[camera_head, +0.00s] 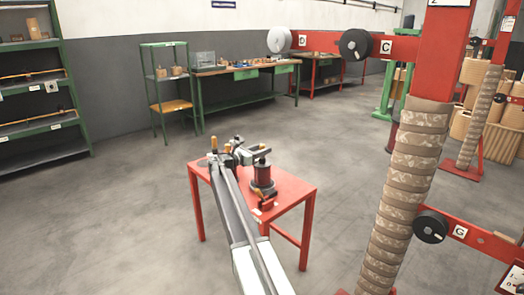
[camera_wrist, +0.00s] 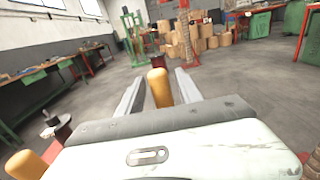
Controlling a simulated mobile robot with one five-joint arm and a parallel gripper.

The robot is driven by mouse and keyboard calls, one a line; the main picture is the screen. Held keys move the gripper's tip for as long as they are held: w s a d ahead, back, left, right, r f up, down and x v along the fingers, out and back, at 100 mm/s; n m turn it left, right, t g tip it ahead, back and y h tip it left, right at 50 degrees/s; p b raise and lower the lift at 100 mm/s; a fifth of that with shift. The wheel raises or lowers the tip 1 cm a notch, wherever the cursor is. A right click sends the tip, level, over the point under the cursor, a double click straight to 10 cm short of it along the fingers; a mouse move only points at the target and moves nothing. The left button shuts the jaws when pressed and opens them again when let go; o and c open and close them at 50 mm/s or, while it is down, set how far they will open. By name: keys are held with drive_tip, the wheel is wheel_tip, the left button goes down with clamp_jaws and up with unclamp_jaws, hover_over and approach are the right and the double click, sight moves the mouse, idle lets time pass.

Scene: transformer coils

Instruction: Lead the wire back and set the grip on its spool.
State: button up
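My gripper (camera_head: 248,153) is over the back left of a small red table in the head view. In the wrist view its two grey fingers (camera_wrist: 158,82) stand apart. An orange, rounded grip-like piece (camera_wrist: 160,90) shows between them near the palm, with slim gaps at its sides. I cannot tell whether it is held or is fixed to the wrist. A black spool (camera_head: 355,44) labelled C, a pale spool (camera_head: 279,39) labelled D and a black spool (camera_head: 430,226) labelled G sit on red arms. I cannot make out any wire.
The red table (camera_head: 292,188) bears a dark red and black device (camera_head: 262,175). A wrapped coil column (camera_head: 408,165) rises at the right. A workbench (camera_head: 235,70) and green shelves (camera_head: 62,85) stand behind. The grey floor left of the table is clear.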

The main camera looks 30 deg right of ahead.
idle(0.3)
drive_tip(key=s+a, duration=0.1)
drive_tip(key=a, duration=0.6)
drive_tip(key=shift+s+a, duration=0.15)
drive_tip(key=shift+a, duration=0.15)
